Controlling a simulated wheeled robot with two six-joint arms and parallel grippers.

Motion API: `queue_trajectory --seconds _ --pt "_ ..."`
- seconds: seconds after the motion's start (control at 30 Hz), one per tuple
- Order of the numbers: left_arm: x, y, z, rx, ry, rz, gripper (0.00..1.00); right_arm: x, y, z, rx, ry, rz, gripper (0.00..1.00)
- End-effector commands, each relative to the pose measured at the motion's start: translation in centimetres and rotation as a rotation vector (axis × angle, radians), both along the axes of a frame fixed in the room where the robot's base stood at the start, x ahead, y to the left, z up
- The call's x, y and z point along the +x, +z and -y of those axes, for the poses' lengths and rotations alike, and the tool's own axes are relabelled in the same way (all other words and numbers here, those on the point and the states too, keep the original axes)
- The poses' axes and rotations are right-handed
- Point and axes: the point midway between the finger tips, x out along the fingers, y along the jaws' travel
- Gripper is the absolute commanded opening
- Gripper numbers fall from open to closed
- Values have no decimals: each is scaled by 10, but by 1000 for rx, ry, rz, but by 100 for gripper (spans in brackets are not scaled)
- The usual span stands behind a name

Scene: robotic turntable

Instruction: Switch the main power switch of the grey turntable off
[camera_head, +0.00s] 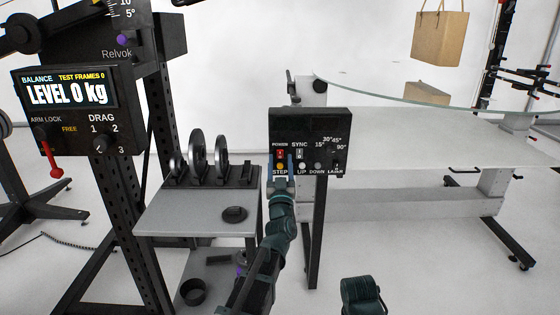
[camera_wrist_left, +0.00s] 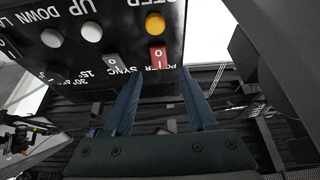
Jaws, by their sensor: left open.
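The black control box (camera_head: 322,120) stands on a post beside the pale grey turntable (camera_head: 440,137), which has a glassy rim. The red POWER switch (camera_head: 280,153) is at the box's left, above the yellow STEP button (camera_head: 281,167). In the left wrist view the box is upside down, and the red power switch (camera_wrist_left: 157,57) shows O and I marks. I cannot tell which side is pressed. My left gripper (camera_head: 289,166) is at the box's front; in the wrist view its blue fingers (camera_wrist_left: 159,73) are open, one on each side of the switch, with nothing between them. Contact is unclear.
A grey SYNC switch (camera_wrist_left: 112,63) and a white UP button (camera_wrist_left: 91,31) lie close to the left finger in the wrist view. A shelf with black weight plates (camera_head: 196,152) and a balance stand (camera_head: 68,108) are at the left. A paper bag (camera_head: 439,38) hangs at the upper right.

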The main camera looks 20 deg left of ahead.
Motion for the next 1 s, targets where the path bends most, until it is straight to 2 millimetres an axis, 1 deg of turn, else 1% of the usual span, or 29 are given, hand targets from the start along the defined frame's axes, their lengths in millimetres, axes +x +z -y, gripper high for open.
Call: queue_trajectory --seconds 0.03,0.2,0.4,0.5,0.7,1.0 --pt "-15 -10 3 0 -1 0 57 0 -10 0 0 -1 0 0" --pt "-49 -27 12 -1 0 0 57 0 -27 0 0 -5 1 0" --pt "-81 -41 21 0 0 0 57 0 -41 0 0 -10 1 0" --pt "-91 -46 25 0 -1 0 57 0 -46 0 0 -11 1 0" --pt "-101 -49 28 0 1 0 57 0 -49 0 0 -13 1 0" --pt "-101 -49 28 0 1 0 57 0 -49 0 0 -13 1 0"
